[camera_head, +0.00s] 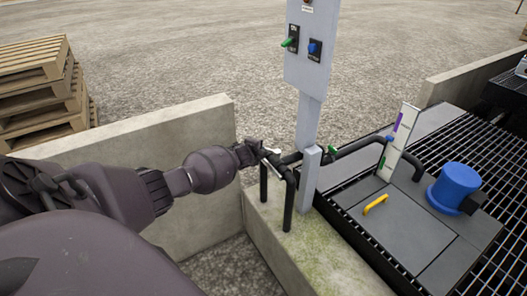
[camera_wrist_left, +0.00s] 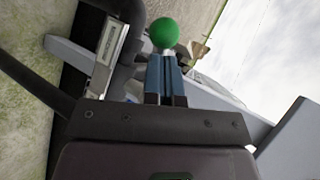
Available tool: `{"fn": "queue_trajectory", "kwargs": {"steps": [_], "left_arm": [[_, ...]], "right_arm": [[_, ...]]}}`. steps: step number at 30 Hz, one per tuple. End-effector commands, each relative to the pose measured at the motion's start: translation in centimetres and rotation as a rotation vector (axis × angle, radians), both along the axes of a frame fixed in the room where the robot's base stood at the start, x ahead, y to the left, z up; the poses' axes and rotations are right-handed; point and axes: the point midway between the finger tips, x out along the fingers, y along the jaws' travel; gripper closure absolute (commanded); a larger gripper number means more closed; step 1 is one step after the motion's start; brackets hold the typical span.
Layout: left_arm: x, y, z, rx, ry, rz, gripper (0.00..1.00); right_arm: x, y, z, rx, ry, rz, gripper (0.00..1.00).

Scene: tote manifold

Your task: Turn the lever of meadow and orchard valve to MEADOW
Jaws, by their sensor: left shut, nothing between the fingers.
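My left gripper (camera_head: 256,149) reaches in from the left, beside the dark pipework at the grey post. In the left wrist view its two blue-grey fingers (camera_wrist_left: 166,78) are together with nothing between them. A green ball knob (camera_wrist_left: 164,33) on a short silvery stem shows just past the fingertips; I cannot tell whether they touch. In the head view a green knob (camera_head: 332,149) shows right of the post, and a small pale part (camera_head: 270,151) lies by the gripper. A label plate (camera_wrist_left: 108,45) has unreadable text. The lever's setting cannot be read. My right gripper is not in view.
A grey control post (camera_head: 308,115) with a switch panel (camera_head: 307,47) stands close right of the gripper. Dark pipes (camera_head: 289,200) rise from a concrete ledge (camera_head: 310,245). A blue motor-like unit (camera_head: 453,186) and yellow handle (camera_head: 376,204) are farther right. Pallets (camera_head: 40,85) stand behind a low wall.

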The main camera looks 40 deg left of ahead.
Motion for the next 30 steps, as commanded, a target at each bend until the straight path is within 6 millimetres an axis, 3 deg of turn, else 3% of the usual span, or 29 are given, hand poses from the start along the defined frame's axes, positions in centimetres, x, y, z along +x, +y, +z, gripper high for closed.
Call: {"fn": "queue_trajectory", "kwargs": {"steps": [9, 30], "left_arm": [[1.1, 1.6, -0.3, 0.002, 0.004, 0.011, 1.0], [3.1, 1.9, 0.0, 0.0, 0.0, 0.01, 1.0]], "right_arm": [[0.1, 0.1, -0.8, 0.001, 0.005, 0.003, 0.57], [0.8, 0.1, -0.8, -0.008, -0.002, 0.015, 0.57]]}}
